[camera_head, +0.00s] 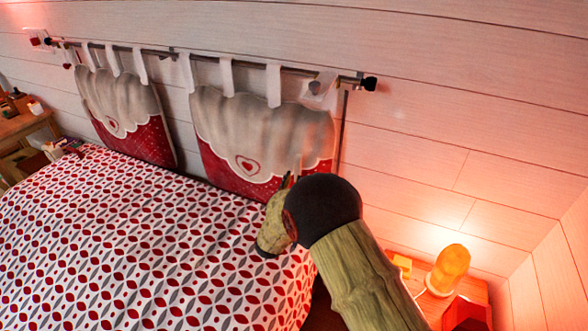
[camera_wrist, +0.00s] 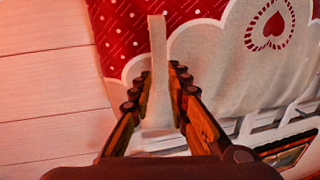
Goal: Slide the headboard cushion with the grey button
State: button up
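Two grey-and-red headboard cushions hang by white tabs from a rod. The right cushion (camera_head: 258,115) has a heart patch, and a small grey spot (camera_head: 315,87) shows on its rightmost tab. I cannot tell whether this is the grey button. The left cushion (camera_head: 120,100) hangs apart from it. My gripper (camera_head: 287,183) is at the lower right part of the right cushion. In the wrist view my gripper (camera_wrist: 157,78) has its fingers apart, with a narrow pale strip (camera_wrist: 158,45) showing between them. A red-and-pale cushion (camera_wrist: 215,55) fills the view behind. Actual contact cannot be told.
The dark rod (camera_head: 210,58) ends in a black knob (camera_head: 370,84) at the right. The patterned bed (camera_head: 130,240) lies below the cushions. A glowing lamp (camera_head: 450,268) and a red object (camera_head: 468,313) stand at the lower right. The plank wall (camera_head: 450,130) right of the rod is bare.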

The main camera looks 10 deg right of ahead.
aim_at(297, 169)
jog(key=shift+b+x, duration=1)
jog(key=shift+x, duration=2.9)
jog(key=c, duration=0.3)
grip_shut()
